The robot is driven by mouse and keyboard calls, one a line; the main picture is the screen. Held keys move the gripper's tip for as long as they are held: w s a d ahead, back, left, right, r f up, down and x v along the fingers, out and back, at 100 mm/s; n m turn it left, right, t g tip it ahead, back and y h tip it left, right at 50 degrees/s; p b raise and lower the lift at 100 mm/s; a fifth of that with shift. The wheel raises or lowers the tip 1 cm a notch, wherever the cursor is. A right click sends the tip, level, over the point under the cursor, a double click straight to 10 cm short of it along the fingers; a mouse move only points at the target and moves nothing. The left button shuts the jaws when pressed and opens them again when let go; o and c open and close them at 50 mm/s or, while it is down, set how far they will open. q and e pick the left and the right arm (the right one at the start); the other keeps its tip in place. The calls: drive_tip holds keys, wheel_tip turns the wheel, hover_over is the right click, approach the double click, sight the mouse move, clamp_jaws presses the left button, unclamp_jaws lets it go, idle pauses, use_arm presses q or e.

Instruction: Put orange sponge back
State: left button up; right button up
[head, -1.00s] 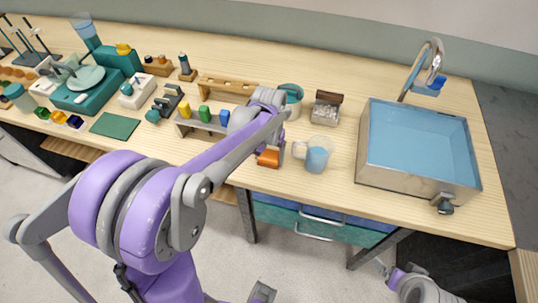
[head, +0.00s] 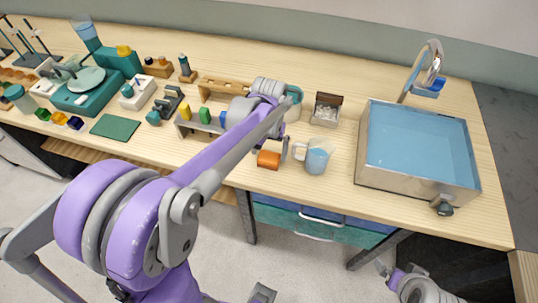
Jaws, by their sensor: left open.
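A grey rack (head: 190,130) to the left holds a yellow block (head: 185,113), a green block (head: 204,115) and a blue block (head: 222,118), which my arm partly covers. A part of my right arm shows at the lower right; its jaws are unclear.
A metal sink (head: 405,180) with a tap (head: 432,65) is farther right. A wooden rack (head: 225,86) and a small open box (head: 327,108) stand behind. A green mat (head: 115,127) lies left.

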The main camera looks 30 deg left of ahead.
sight(269, 156)
use_arm(q)
wheel_tip(269, 156, up, 8)
drive_tip(key=s+d+f+m+t, duration=0.1)
drive_tip(key=s+d+f+t, duration=0.1)
drive_tip(key=s, duration=0.5)
drive_tip(key=s+d+f+m+t, duration=0.1)
drive_tip(key=s+d+f+t, duration=0.2)
drive_tip(key=s, duration=0.5)
drive_tip(key=shift+s+d+f+m+p, duration=0.2)
drive_tip(key=shift+d+f+m+p, duration=0.1)
drive_tip(key=shift+d+f, duration=0.6)
drive_tip(key=shift+r, duration=0.1)
